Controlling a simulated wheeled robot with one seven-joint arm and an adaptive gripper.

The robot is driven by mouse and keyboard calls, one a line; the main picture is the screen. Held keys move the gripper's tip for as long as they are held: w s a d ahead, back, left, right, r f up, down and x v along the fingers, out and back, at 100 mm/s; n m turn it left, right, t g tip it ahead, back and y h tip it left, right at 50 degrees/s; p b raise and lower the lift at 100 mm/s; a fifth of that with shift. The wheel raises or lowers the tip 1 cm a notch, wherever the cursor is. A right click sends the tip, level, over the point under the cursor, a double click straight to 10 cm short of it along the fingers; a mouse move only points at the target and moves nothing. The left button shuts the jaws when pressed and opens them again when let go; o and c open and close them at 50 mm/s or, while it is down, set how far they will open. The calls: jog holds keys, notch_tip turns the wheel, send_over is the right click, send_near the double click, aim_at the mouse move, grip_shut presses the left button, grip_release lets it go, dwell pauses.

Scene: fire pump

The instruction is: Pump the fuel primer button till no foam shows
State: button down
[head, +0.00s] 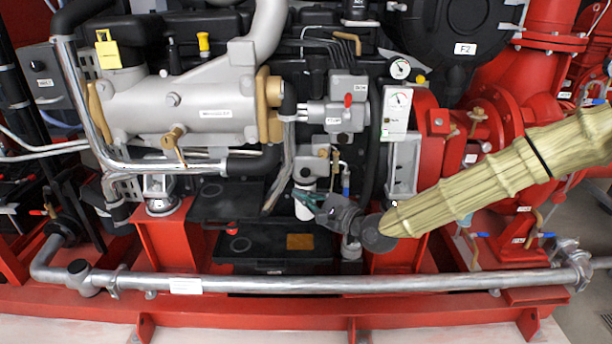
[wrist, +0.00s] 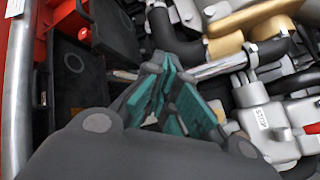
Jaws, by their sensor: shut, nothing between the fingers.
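My gripper (head: 308,198) is low at the engine's front, in front of a white filter-like cylinder (head: 304,208) that it partly hides. In the wrist view my gripper (wrist: 167,68) has its teal fingers brought together at the tips, with nothing between them. Grey metal housings (head: 313,168) with a brass fitting are just above the gripper in the head view. I cannot pick out the fuel primer button for certain, and I see no foam. I cannot tell whether the fingertips touch anything.
A horizontal grey pipe (head: 330,284) runs along the red base frame below. A grey tank (head: 180,105) is at upper left. A box labelled STOP (wrist: 262,125) is at right in the wrist view. A gauge panel (head: 397,112) stands above my arm.

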aim_at(305, 175)
jog(key=w+b, duration=0.1)
jog(key=w, duration=0.7)
jog(key=shift+w, duration=0.15)
dwell(1.5)
jog(key=shift+w, duration=0.3)
jog(key=shift+w, duration=0.9)
dwell(1.4)
jog(key=shift+s, duration=1.3)
jog(key=shift+s+p, duration=0.1)
jog(key=shift+p, duration=0.2)
